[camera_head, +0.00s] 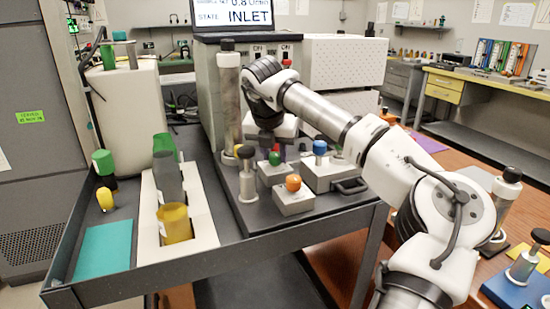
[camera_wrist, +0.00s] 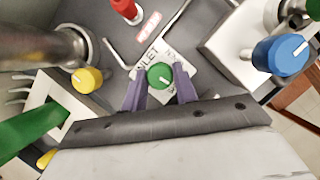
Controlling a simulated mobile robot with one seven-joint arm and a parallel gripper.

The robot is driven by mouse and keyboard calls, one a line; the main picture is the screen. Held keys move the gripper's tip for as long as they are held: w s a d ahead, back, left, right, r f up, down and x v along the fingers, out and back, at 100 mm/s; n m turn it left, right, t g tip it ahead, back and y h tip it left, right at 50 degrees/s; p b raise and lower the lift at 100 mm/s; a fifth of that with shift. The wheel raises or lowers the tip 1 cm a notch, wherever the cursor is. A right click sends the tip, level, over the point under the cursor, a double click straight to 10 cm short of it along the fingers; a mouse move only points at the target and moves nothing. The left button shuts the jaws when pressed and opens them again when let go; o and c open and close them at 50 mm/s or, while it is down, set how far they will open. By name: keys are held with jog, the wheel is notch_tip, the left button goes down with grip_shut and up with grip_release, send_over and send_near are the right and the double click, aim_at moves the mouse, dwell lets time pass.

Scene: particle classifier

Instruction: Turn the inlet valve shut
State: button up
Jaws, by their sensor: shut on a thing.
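The inlet valve is a round green knob (camera_wrist: 160,76) with a white mark on top, beside a white plate lettered INLET (camera_wrist: 148,58) in the wrist view. The purple fingers of my gripper (camera_wrist: 160,88) stand on either side of the knob, shut on it. In the head view the green knob (camera_head: 274,158) sits on a grey block below my gripper (camera_head: 274,150), which comes down from above and behind. The wrist and arm hide part of the panel there. The screen (camera_head: 249,12) at the back reads STATE: INLET.
A yellow knob (camera_wrist: 87,80), a blue knob (camera_wrist: 281,54) and a red knob (camera_wrist: 124,8) surround the valve. An orange knob (camera_head: 293,183) is nearer the front. A metal column (camera_head: 229,100) stands close left of my wrist. Tubes stand in a white rack (camera_head: 203,232) at left.

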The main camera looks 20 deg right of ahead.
jog(key=shift+m, duration=0.6)
jog(key=shift+g, duration=0.3)
jog(key=o, duration=1)
jog(key=shift+a+r, duration=0.1)
jog(key=v, duration=1.3)
jog(key=shift+s+a+r, duration=0.15)
jog(key=shift+a+r, duration=0.1)
